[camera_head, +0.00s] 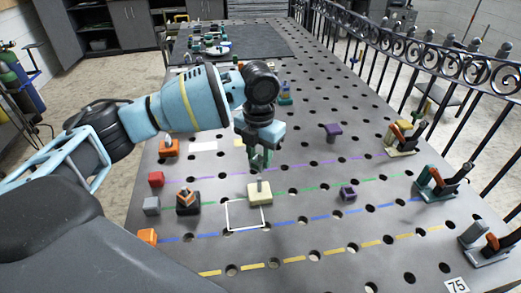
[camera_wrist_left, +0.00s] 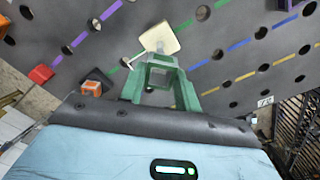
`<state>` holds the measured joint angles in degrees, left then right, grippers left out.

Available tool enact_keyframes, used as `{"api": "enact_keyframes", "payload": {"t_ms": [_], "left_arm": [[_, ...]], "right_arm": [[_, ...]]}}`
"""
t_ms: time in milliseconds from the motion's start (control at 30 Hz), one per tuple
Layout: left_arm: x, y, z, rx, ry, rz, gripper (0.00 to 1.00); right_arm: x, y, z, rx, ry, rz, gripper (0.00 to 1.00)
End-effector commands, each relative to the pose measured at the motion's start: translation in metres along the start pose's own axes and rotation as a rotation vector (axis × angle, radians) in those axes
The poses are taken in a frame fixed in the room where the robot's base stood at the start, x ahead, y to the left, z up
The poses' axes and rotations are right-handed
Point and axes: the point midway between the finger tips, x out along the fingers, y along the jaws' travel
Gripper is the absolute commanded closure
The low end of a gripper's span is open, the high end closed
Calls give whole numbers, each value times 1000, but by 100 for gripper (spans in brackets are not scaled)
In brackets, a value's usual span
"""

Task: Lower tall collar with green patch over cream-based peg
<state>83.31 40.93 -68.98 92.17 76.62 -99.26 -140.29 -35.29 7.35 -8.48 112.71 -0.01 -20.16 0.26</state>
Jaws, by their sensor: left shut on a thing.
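The cream-based peg (camera_head: 260,196) stands upright on the perforated table, its thin grey post rising from a pale square base. In the left wrist view its base (camera_wrist_left: 161,38) lies just beyond the fingertips. My left gripper (camera_head: 261,158) points down above the peg and is shut. In the left wrist view, the hollow greenish collar (camera_wrist_left: 156,68) sits between my green fingers, open along its middle. It appears above the peg, apart from the base; I cannot tell whether the post tip has entered it. Its green patch cannot be told from the fingers. My right gripper is not in view.
A dark block with an orange top (camera_head: 187,200) stands left of the peg. A small purple collar (camera_head: 347,193) and a purple T-shaped piece (camera_head: 332,132) stand to the right. A white outlined square (camera_head: 245,217) lies in front. Toggle clamps (camera_head: 437,183) line the right edge.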

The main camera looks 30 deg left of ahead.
Motion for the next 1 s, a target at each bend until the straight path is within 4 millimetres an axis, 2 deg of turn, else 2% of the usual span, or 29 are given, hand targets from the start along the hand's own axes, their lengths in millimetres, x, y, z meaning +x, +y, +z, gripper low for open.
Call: {"api": "enact_keyframes", "payload": {"t_ms": [100,333,1000], "left_arm": [[14,0,0,0,4,0,95],[30,0,0,0,3,0,95],[31,0,0,0,-3,0,95]], "right_arm": [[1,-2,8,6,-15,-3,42],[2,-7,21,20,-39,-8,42],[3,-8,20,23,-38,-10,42]]}}
